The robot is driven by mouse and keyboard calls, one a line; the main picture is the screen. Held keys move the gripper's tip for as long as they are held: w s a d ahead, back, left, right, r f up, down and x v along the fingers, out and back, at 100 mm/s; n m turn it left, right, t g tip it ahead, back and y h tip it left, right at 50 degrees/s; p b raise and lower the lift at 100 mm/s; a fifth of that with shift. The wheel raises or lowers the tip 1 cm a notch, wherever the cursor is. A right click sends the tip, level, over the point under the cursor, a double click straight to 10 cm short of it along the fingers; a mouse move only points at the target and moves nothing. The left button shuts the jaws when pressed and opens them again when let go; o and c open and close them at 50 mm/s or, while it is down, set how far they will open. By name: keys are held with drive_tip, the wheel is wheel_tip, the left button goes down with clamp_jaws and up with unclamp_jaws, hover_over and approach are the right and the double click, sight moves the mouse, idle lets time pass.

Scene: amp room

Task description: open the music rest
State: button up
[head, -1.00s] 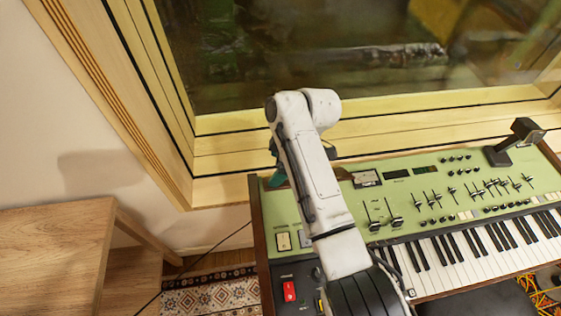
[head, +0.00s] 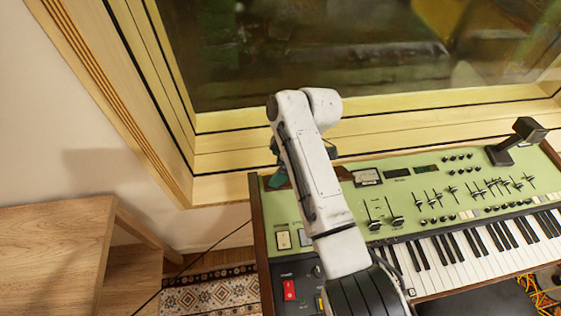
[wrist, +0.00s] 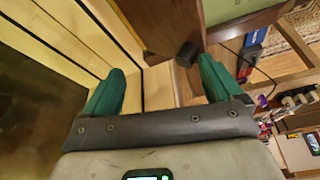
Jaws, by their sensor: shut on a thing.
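The green keyboard (head: 440,175) stands below the window with its controls and keys facing up. A narrow strip of brown wood (head: 344,174), which looks like part of the music rest, shows at its back edge, mostly hidden by my arm. In the wrist view, a brown panel (wrist: 158,20) with a dark block (wrist: 187,53) at its end lies between the fingers. My gripper (wrist: 160,66) has dark green fingers, apart and around this piece. The exact contact is unclear. In the head view, only a bit of my gripper (head: 276,176) shows behind the arm.
The window frame (head: 360,125) runs close behind the keyboard. A wooden table (head: 50,250) stands at the left, with a patterned rug (head: 215,293) between. A dark stand-like device (head: 515,142) sits on the keyboard's back right. Orange cables (head: 545,295) lie at lower right.

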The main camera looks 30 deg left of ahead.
drive_tip(key=o, duration=0.9)
drive_tip(key=shift+a+f, duration=0.4)
drive_tip(key=shift+f, duration=0.05)
drive_tip(key=shift+c, duration=0.8)
drive_tip(key=shift+s+d+f, duration=0.1)
drive_tip(key=shift+d+f, duration=0.05)
drive_tip(key=shift+d, duration=0.2)
drive_tip(key=shift+c, duration=0.3)
drive_tip(key=shift+w+r, duration=0.35)
drive_tip(key=shift+r, duration=0.1)
drive_tip(key=shift+w+r, duration=0.35)
drive_tip(key=shift+r, duration=0.15)
drive_tip(key=shift+c, duration=0.9)
drive_tip(key=shift+w+r, duration=0.35)
drive_tip(key=shift+r, duration=0.05)
drive_tip(key=c, duration=0.3)
drive_tip(key=shift+w+d+r+b, duration=0.1)
drive_tip(key=shift+w+r+b, duration=0.2)
drive_tip(key=shift+w+r, duration=0.85)
drive_tip(key=shift+w+d+r+b, duration=0.1)
drive_tip(key=shift+w+r+b, duration=0.15)
drive_tip(key=shift+w+r, duration=0.85)
drive_tip(key=shift+w+d+r+b, duration=0.1)
drive_tip(key=shift+w+r+b, duration=0.35)
drive_tip(key=shift+r, duration=1.2)
drive_tip(key=shift+w+r, duration=0.1)
drive_tip(key=shift+w, duration=0.1)
